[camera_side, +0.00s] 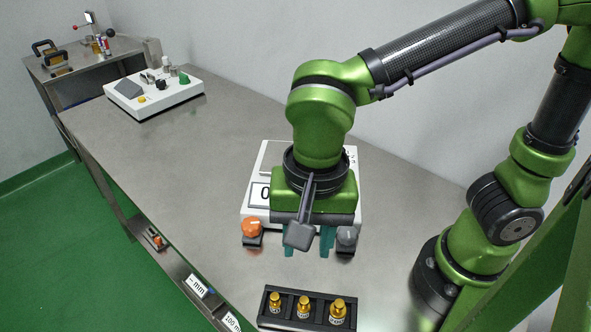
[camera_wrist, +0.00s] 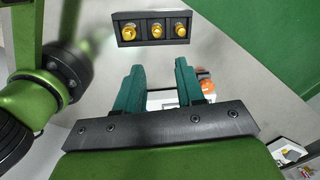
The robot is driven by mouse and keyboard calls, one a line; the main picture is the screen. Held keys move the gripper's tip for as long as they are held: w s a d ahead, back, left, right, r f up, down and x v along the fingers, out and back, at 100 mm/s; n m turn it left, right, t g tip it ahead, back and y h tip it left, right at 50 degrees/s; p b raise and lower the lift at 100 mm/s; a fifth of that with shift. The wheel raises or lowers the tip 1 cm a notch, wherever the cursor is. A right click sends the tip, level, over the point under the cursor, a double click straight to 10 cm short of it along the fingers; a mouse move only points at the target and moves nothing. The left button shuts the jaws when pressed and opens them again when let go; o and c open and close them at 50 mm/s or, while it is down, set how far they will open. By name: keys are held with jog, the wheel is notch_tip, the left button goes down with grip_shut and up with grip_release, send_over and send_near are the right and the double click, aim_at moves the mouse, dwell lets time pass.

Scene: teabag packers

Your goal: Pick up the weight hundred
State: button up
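Three brass weights stand upright in a black rack (camera_side: 268,318) at the front of the bench: a small left one (camera_side: 275,299), a middle one (camera_side: 304,303) and a larger right one (camera_side: 338,308). My gripper (camera_side: 309,243), with teal fingers, is open and empty, behind and above the rack. The fingers also show apart in the wrist view (camera_wrist: 160,75).
A white scale with an orange knob (camera_side: 252,227) and a grey knob (camera_side: 346,235) is below and behind my gripper, partly hidden by it. A white control box (camera_side: 155,95) stands at the back left. The bench (camera_side: 190,160) between is clear. A wall is behind.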

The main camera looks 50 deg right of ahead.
jog(key=m, duration=0.5)
send_over(304, 299)
jog(key=shift+h, duration=0.3)
jog(key=f, duration=1.1)
jog(key=shift+d, duration=0.25)
jog(key=shift+a+f, duration=0.2)
jog(key=shift+f, duration=2.45)
jog(key=shift+c, duration=0.2)
grip_shut()
